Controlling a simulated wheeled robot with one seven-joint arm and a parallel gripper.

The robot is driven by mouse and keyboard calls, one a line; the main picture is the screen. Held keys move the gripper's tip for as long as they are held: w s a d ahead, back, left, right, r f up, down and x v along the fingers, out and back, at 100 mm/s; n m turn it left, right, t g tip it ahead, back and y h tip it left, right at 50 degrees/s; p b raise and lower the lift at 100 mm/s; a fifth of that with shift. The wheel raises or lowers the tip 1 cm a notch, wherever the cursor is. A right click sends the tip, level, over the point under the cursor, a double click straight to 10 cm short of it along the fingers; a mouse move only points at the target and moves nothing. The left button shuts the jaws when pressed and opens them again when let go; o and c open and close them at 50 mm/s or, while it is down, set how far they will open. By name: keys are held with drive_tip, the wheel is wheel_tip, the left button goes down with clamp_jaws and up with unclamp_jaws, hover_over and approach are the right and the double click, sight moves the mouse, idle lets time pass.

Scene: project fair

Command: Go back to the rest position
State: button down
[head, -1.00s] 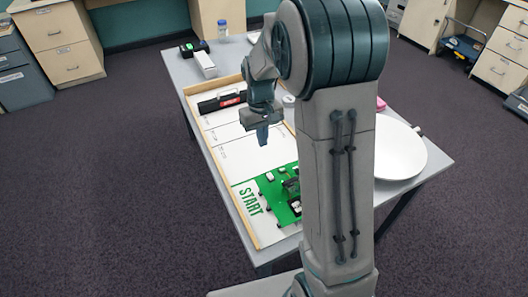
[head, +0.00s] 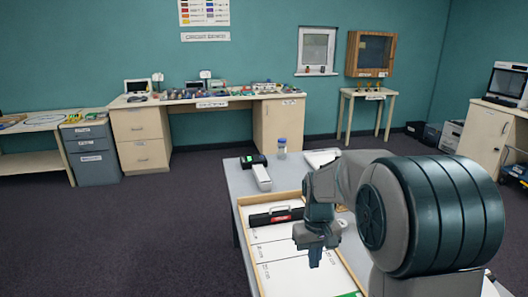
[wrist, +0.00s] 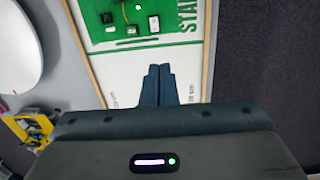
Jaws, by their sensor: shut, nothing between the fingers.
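My gripper (head: 315,257) hangs above the wooden-edged white track board on the grey table, in the head view. In the wrist view my gripper (wrist: 157,72) points down over the white board (wrist: 190,75), with its two fingers together and nothing between them. My arm stands folded at the right of the head view and hides part of the table.
A black case (head: 275,216) lies on the board's far end. A white block (head: 262,178), a black device (head: 252,160) and a blue-capped bottle (head: 281,149) stand beyond it.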

drive_tip(key=s+r+m+t, duration=0.1)
drive_tip(key=s+r, duration=0.1)
drive_tip(key=s, duration=0.8)
drive_tip(key=s+r+m+t, duration=0.1)
drive_tip(key=s+r+t, duration=0.1)
drive_tip(key=s, duration=0.7)
drive_tip(key=shift+s+r+t, duration=0.3)
drive_tip(key=shift+s+r, duration=0.05)
drive_tip(key=shift+r, duration=0.35)
